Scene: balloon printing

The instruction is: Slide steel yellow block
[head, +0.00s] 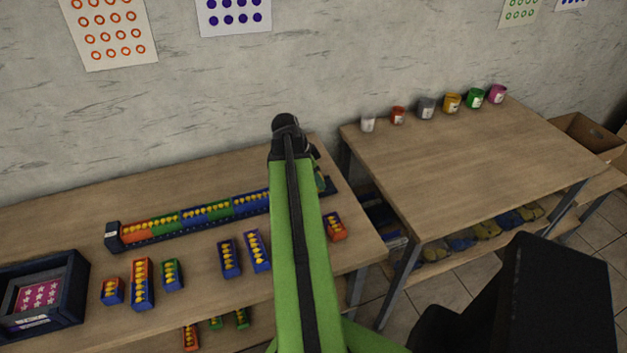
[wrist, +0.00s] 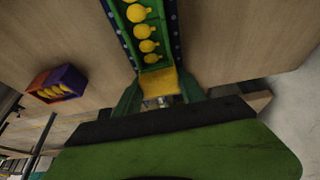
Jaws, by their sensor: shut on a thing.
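The yellow block (wrist: 155,80), a plain mustard-coloured piece, sits at the near end of the long dark rail (wrist: 174,30) in the wrist view. My gripper (wrist: 160,90) is shut on it, with one green finger on each side. The block is close against a green block with yellow balloon shapes (wrist: 143,28) in the rail; I cannot tell whether they touch. In the head view the rail (head: 114,238) lies along the left table, filled with orange, green and blue blocks. My arm hides its right part, the yellow block and most of my gripper there.
Several loose balloon blocks lie in front of the rail, including a red-and-blue one (head: 334,227) near the table's right edge. A dark box (head: 75,285) stands at the left. The right table (head: 450,165) is mostly bare, with paint pots (head: 452,103) along its back.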

